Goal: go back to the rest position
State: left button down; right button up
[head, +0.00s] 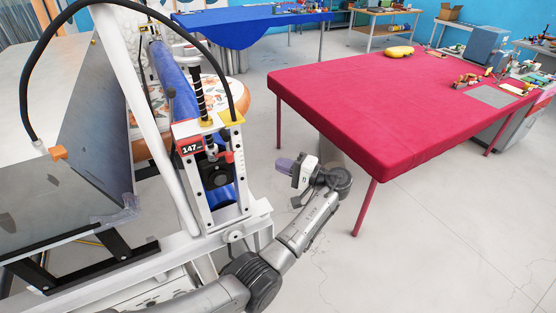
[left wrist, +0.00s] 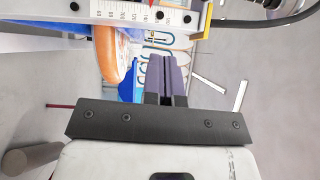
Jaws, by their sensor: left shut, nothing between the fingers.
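My left gripper (head: 285,165) has purple fingers and is held in the open space between the white-framed machine (head: 185,160) and the red table (head: 400,105). In the head view it points left toward the machine and touches nothing that I can see. In the left wrist view its purple fingers (left wrist: 167,75) are together, with nothing between them. My right gripper is in neither view.
The machine carries a ruler scale and a black hose close to my left gripper. An orange-and-white inflatable (head: 237,98) lies behind it. A yellow object (head: 398,51) and tools lie on the red table. A blue table (head: 250,20) stands behind. Grey floor is clear below the gripper.

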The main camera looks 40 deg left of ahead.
pick_arm(q)
jog(key=shift+w+d, duration=0.1)
jog(key=shift+d, duration=0.15)
